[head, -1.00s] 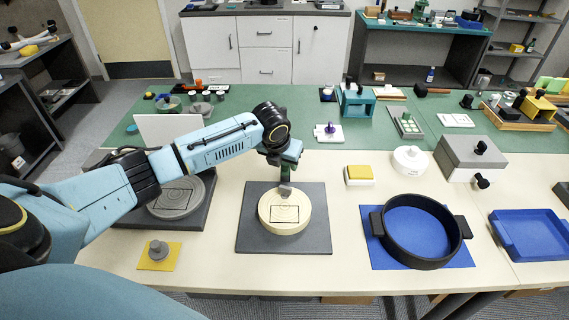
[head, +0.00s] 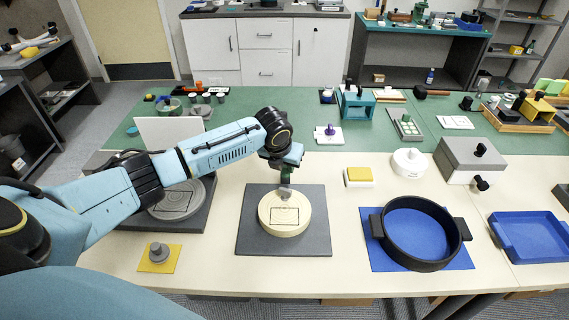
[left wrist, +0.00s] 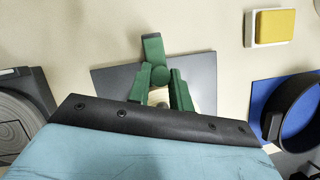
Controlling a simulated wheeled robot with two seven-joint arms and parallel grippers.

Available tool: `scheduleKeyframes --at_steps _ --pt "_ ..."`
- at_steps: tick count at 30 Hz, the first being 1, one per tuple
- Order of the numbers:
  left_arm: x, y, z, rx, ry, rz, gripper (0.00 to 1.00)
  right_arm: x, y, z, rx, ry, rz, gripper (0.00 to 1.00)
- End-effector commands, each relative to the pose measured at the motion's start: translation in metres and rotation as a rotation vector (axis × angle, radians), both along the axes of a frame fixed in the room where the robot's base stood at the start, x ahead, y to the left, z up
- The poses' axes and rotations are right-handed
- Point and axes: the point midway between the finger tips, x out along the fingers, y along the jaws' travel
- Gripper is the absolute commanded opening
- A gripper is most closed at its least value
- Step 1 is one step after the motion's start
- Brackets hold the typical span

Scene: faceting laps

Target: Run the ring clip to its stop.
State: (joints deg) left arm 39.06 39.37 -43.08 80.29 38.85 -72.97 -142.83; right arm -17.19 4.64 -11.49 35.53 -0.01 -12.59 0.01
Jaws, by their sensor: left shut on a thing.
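A round cream disc (head: 284,221) with a dark rectangular outline on its top lies on a dark grey square plate (head: 253,241) in the middle of the table. My left gripper (head: 285,191) points down at the disc's far edge. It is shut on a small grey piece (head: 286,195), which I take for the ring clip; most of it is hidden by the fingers. In the left wrist view the green fingers (left wrist: 162,88) come together over the plate (left wrist: 197,72), with a little of the cream disc between them. My right gripper is not in view.
A black two-handled ring (head: 458,230) stands on a blue mat to the right, beside a blue tray (head: 537,246). A yellow-topped block (head: 358,176) and a white round lidded piece (head: 409,161) are behind. A grey disc (head: 177,199) lies left, under my arm. The front table strip is mostly clear.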

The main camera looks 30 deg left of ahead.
Motion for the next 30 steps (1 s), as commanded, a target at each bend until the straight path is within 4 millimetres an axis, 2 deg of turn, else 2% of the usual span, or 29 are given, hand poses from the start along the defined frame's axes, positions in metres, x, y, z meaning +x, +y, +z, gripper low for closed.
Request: scheduleKeyframes --at_steps 8,18,24,30 --pt "0.005 -0.007 0.005 0.0 0.001 0.159 0.0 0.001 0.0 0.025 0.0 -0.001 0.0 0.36" --pt "0.016 -0.016 0.004 -0.001 -0.001 0.476 0.0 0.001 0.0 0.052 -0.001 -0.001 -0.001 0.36" --pt "0.023 -0.02 0.002 -0.002 -0.001 0.666 0.0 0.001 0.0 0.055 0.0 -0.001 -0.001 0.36" --pt "0.031 -0.022 0.001 -0.003 -0.004 0.857 0.0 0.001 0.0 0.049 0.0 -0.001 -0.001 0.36"
